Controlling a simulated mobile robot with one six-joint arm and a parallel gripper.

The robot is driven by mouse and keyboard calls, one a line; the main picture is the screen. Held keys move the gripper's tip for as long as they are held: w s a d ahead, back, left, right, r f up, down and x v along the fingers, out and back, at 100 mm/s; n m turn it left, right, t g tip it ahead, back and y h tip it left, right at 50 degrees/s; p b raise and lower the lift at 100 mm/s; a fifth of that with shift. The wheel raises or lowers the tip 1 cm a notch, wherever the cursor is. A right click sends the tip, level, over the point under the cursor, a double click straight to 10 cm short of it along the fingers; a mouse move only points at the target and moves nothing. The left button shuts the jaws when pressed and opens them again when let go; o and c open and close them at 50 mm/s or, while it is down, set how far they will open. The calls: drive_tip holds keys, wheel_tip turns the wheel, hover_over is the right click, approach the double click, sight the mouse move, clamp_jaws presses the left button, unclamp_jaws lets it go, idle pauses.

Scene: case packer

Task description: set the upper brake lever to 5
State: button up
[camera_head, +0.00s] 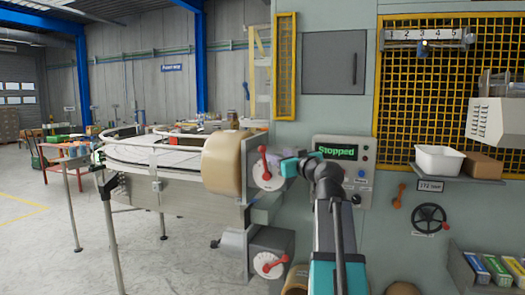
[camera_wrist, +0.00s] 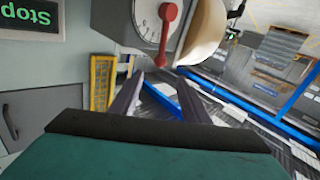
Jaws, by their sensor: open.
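The upper brake lever (camera_head: 264,163) is red and sits on a white dial (camera_head: 273,182) beside the tan roller; its handle points nearly straight up. In the wrist view, which is upside down, the red lever (camera_wrist: 165,38) and part of the dial (camera_wrist: 128,22) show at the top. The dial has tick marks, but its numbers cannot be read. My gripper (camera_head: 289,167) is just right of the lever in the head view. In the wrist view its two fingers (camera_wrist: 155,80) are apart with nothing between them, and the lever lies beyond their tips.
A second red lever (camera_head: 272,264) on its own dial is below. The control panel (camera_head: 345,165), reading "Stopped", stands right of my gripper. The tan roller (camera_head: 221,163) and conveyor (camera_head: 150,155) are at left. A numbered scale (camera_head: 424,35) is at upper right.

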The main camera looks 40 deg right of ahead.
sight(265, 150)
drive_tip(key=shift+w, duration=0.15)
drive_tip(key=shift+w+d+p, duration=0.4)
drive_tip(key=shift+w+p, duration=0.25)
drive_tip(key=shift+w, duration=1.6)
drive_tip(key=shift+w+d+p, duration=0.4)
drive_tip(key=shift+w+p, duration=0.2)
drive_tip(key=shift+w, duration=1.6)
drive_tip(key=shift+w+d+p, duration=0.4)
drive_tip(key=shift+w+p, duration=0.25)
drive_tip(key=shift+w, duration=1.6)
clamp_jaws()
